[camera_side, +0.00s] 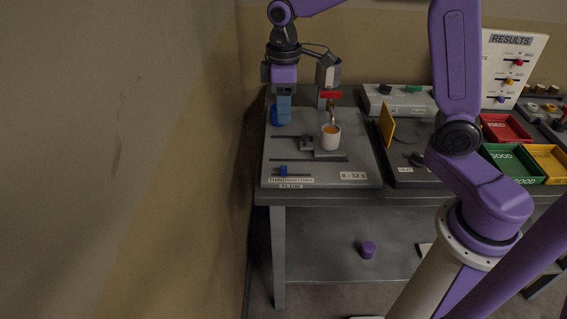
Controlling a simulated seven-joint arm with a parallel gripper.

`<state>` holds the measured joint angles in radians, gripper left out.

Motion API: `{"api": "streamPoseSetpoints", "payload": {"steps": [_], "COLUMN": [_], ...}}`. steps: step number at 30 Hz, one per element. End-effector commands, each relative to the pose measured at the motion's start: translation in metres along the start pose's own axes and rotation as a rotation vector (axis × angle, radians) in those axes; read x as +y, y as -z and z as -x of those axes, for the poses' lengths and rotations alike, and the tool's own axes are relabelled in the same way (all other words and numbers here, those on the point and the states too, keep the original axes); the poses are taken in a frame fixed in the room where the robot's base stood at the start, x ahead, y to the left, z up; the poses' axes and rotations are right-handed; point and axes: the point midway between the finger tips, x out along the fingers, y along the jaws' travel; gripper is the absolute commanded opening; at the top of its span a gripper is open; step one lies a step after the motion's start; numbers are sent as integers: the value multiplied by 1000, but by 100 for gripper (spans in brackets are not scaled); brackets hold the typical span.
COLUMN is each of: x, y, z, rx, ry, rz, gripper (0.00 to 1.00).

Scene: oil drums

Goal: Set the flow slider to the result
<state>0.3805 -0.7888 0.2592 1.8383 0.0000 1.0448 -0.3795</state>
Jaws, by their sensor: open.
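The flow slider is a small blue knob (283,170) near the left end of its slot on the grey test panel (310,165). Labels lie in front of it, one reading FLOW (291,186); the small words are hard to read. My gripper (284,115) hangs pointing down over the panel's back left, behind and above the blue knob and apart from it. It is open, though its fingers overlap in this view. A blue round thing (274,117) shows partly behind it. The white RESULTS board (496,66) at the back right carries red, orange and blue knobs.
A white cup (330,143) with orange liquid stands under a tap with a red handle (330,94). A yellow plate (387,125) stands upright to the right. Red, green and yellow trays (515,162) lie further right. A purple piece (368,249) sits below, on the lower shelf.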

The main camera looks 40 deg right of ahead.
Motion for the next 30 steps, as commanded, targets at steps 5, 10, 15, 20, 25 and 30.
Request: {"api": "streamPoseSetpoints", "payload": {"steps": [5, 10, 15, 20, 25, 30], "x": [2, 2, 1, 1, 1, 1], "y": [1, 0, 0, 0, 0, 0], "z": [-12, -39, -71, -101, -132, -156], "rx": [-3, -4, -5, -6, -4, -3], "ry": [1, 2, 2, 2, 2, 1], "rz": [-2, -3, -2, -2, -3, -2], "gripper": [45, 45, 45, 45, 45, 45]}}
